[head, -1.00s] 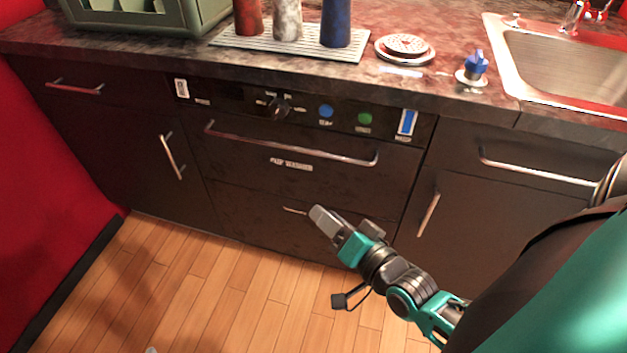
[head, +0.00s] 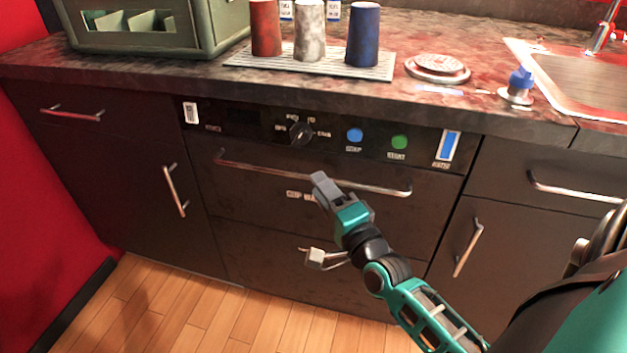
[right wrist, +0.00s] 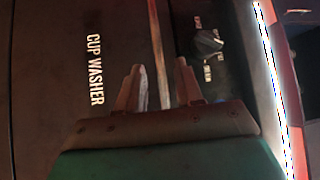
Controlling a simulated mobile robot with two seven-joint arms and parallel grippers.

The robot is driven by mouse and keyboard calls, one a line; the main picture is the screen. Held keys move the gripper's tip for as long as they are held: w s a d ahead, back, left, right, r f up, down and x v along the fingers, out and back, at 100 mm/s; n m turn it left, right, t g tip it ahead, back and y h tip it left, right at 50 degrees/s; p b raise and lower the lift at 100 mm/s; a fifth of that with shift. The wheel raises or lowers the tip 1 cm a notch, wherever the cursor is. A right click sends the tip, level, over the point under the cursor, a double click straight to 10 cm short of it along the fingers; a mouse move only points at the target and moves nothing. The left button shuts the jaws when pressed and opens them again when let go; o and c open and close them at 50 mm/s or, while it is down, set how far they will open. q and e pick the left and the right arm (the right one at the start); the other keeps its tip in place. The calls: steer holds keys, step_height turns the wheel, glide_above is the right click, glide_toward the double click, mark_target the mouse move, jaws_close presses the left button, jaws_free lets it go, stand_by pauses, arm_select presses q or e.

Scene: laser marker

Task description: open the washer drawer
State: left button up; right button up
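The washer drawer (head: 255,185) is a dark front labelled "CUP WASHER" in the right wrist view (right wrist: 96,70), and it looks closed. Its long metal handle (head: 260,166) runs across the upper part of the front. My right gripper (head: 320,179) is in front of the handle, near its middle, and covers part of it and of the label. In the right wrist view my right gripper (right wrist: 160,68) has its two fingers apart, and the handle (right wrist: 157,40) lines up with the gap between them. I cannot tell whether they touch it. My left gripper is not in view.
Above the drawer is a control panel with a knob (head: 301,132), a blue button (head: 355,135) and a green button (head: 399,142). The counter (head: 200,90) overhangs it, with several cups on a rack (head: 300,67). A lower front with a small handle is below. Floor (head: 160,310) in front is clear.

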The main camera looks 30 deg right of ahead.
steer(key=shift+w+d+r, duration=0.1)
steer(key=shift+w+r, duration=0.05)
steer(key=shift+w, duration=0.8)
steer(key=shift+w+r, duration=0.1)
steer(key=shift+w, duration=0.85)
jaws_close()
